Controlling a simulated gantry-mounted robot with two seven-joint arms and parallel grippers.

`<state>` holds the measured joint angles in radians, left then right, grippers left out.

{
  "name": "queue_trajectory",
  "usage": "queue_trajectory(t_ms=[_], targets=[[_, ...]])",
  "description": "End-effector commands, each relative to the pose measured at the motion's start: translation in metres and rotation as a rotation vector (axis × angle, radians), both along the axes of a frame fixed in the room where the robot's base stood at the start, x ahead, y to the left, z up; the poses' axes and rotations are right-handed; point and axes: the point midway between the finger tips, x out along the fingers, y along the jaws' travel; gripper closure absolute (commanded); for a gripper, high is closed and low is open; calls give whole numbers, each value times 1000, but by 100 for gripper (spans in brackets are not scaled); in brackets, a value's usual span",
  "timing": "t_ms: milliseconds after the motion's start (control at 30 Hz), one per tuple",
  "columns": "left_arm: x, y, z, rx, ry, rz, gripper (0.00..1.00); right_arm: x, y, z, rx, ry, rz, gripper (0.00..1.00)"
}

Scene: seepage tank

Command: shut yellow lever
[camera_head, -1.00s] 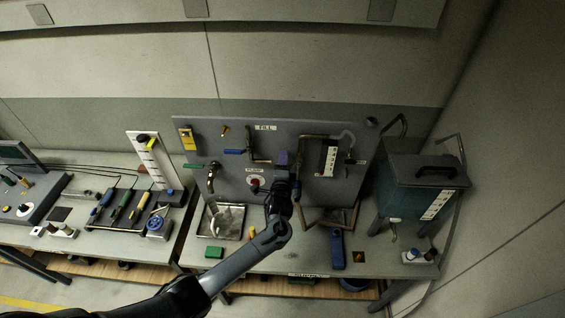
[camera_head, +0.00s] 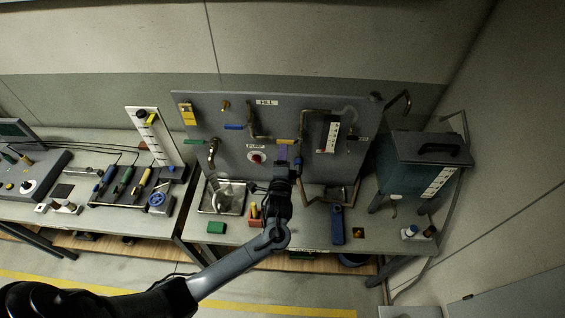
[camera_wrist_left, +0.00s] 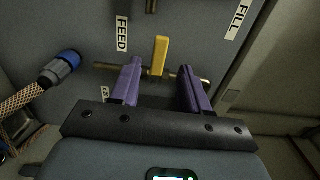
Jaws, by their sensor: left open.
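The yellow lever (camera_wrist_left: 159,55) is in the middle of the left wrist view, on a thin pipe running across behind it. Its handle lies across the pipe. In the head view the yellow lever (camera_head: 287,141) shows as a small bar on the grey panel, just above my left gripper (camera_head: 284,155). My left gripper (camera_wrist_left: 159,68) is open, with one purple finger on each side of the lever. Gaps show between lever and fingers; I cannot tell how deep the lever sits between them. My right gripper is not in view.
A blue lever (camera_head: 233,127) and a red knob (camera_head: 256,157) are on the panel (camera_head: 215,115). A blue-capped hose fitting (camera_wrist_left: 60,66) is left of the fingers. A metal tray (camera_head: 208,208) and a red block (camera_head: 256,220) stand below. A tank (camera_head: 395,180) is at the right.

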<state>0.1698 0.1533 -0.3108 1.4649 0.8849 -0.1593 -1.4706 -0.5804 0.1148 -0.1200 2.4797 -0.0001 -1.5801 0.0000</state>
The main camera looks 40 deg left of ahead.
Motion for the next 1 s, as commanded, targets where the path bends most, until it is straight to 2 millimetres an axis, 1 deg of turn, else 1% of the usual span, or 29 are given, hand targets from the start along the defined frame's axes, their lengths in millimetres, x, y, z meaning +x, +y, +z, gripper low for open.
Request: queue_trajectory(t_ms=[100, 233, 767, 867, 967, 1000], targets=[[-12, -8, -1, -1, -1, 0, 54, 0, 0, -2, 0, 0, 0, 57], [-18, -13, 0, 1, -1, -1, 54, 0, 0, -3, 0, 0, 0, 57], [-21, -14, -1, 1, 3, 0, 54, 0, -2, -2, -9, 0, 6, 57], [-29, -14, -10, 1, 25, 0, 54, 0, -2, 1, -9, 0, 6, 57], [-48, -13, -32, 0, 77, 3, 54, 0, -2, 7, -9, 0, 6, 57], [-60, -12, -43, -2, 103, 6, 54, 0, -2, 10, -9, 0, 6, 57]])
